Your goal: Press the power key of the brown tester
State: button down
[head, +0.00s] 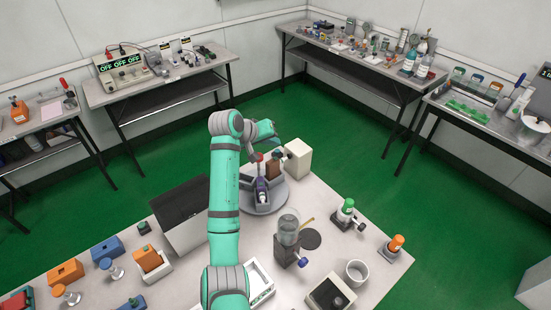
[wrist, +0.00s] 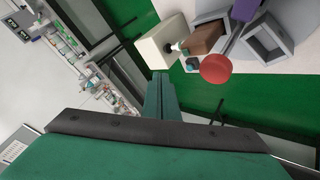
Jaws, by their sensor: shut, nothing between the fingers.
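The brown tester (head: 272,169) stands on the round grey turntable (head: 276,204), in front of the white box. In the wrist view the brown tester (wrist: 204,39) is a brown block at the upper right, between the white box and a grey holder. A small teal part (wrist: 192,64) and a red disc (wrist: 216,69) show close by; I cannot tell which is its power key. My gripper (wrist: 160,76) is shut and empty, its tip apart from the tester in the picture. In the head view my arm reaches over it and the fingertips are hard to make out.
A white box (head: 298,158) stands right behind the brown tester. A grey holder with a purple item (head: 262,188) is in front. A glass jar (head: 288,227) and a green-topped valve (head: 347,208) stand to the right. A dark-topped case (head: 180,205) lies left of my arm.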

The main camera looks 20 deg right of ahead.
aim_at(275, 158)
jog(key=shift+f, duration=2.25)
jog(key=shift+f, duration=0.15)
jog(key=shift+w+a+f, duration=0.1)
jog(key=shift+f, duration=0.25)
dwell(0.6)
